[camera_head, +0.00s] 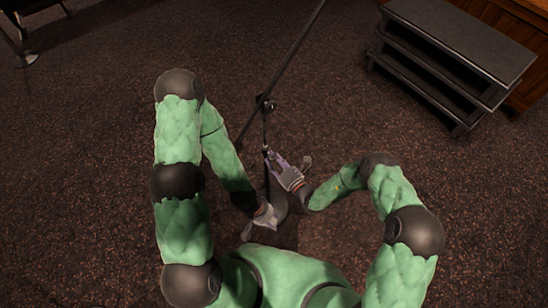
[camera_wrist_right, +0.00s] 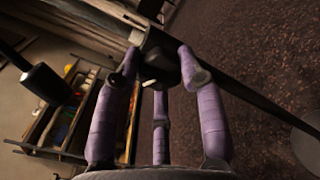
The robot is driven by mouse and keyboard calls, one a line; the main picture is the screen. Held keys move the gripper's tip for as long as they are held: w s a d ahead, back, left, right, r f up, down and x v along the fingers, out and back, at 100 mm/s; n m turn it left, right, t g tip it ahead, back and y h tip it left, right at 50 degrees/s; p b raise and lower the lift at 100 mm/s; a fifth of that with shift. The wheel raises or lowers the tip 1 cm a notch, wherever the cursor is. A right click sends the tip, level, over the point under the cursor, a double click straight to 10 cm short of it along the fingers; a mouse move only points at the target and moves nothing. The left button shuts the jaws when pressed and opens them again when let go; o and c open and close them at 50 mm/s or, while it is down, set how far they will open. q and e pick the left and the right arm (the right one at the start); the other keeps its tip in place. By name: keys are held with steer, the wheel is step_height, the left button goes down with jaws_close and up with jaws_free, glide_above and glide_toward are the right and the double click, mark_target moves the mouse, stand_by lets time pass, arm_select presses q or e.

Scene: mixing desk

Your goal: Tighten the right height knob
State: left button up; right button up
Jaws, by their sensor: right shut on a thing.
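A dark stand with a thin pole (camera_head: 264,132) rises in the middle of the head view. A slanted boom (camera_head: 296,50) crosses its top at a joint (camera_head: 266,104). My right gripper (camera_head: 273,156) is at the pole below that joint. In the right wrist view its purple fingers (camera_wrist_right: 160,72) are closed around a black knob (camera_wrist_right: 158,62) on the side of the pole (camera_wrist_right: 245,100). The fingers partly cover the knob. My left gripper (camera_head: 266,216) is low, near the stand's round base (camera_head: 282,207); its fingers are too small and dark to read.
Dark carpet around the stand is clear. A black stepped unit (camera_head: 450,55) stands at the upper right of the head view. In the right wrist view, shelves with coloured items (camera_wrist_right: 65,110) and a black cylinder (camera_wrist_right: 46,82) show at the left.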

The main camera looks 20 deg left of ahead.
steer(key=m, duration=0.2)
steer(key=m+p, duration=0.1)
steer(key=m, duration=0.3)
steer(key=shift+s+f+m+p, duration=0.2)
steer(key=shift+s+m+p, duration=0.05)
steer(key=shift+m+p, duration=0.1)
steer(key=m+p, duration=0.1)
steer(key=m, duration=0.4)
steer(key=shift+s+a+m, duration=0.1)
steer(key=shift+m, duration=0.25)
steer(key=o, duration=1.1)
steer(key=shift+o, duration=0.3)
steer(key=shift+r, duration=0.1)
steer(key=shift+d, duration=0.25)
steer(key=v, duration=1.1)
steer(key=shift+s+d, duration=0.15)
steer(key=shift+s, duration=0.1)
